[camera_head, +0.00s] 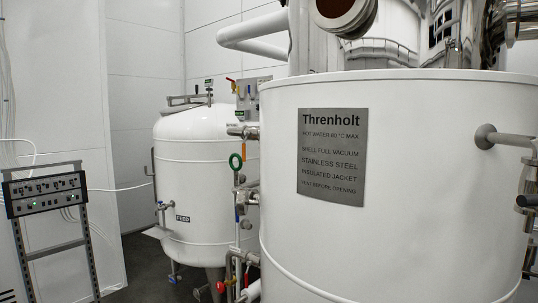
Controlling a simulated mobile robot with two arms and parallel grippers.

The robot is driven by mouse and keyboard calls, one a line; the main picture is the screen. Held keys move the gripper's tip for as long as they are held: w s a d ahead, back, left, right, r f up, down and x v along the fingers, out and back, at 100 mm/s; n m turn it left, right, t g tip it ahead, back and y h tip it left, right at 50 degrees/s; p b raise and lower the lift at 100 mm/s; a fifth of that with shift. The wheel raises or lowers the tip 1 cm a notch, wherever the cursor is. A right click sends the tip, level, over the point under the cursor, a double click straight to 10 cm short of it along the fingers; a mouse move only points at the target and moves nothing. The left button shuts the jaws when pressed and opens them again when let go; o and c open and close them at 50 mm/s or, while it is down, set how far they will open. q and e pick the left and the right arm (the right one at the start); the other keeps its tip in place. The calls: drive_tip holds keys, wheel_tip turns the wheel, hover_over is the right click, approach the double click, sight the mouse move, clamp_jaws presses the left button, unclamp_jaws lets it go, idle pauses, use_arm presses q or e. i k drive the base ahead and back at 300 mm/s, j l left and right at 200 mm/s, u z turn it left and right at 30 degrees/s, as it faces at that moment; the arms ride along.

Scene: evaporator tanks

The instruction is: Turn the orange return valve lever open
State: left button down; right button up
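Several small valve levers show between the two white tanks. A red lever (231,81) is at the top by a grey panel, with a yellow-orange handle (238,91) just below it. Another yellow-orange piece (243,152) hangs upright below a pipe fitting, above a green ring handwheel (235,161). I cannot tell which of these is the orange return valve lever; they are too small. Neither of my grippers is in view.
A large white tank (390,220) marked Threnholt fills the right side. A smaller white tank (195,185) marked FEED stands behind it. A control panel on a stand (46,194) is at the left. Dark floor (148,265) is clear between the stand and the feed tank.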

sight(247, 133)
drive_tip(key=i+j+z, duration=0.25)
drive_tip(key=z, duration=0.2)
drive_tip(key=i+j+z, duration=0.15)
drive_tip(key=j+z, duration=0.3)
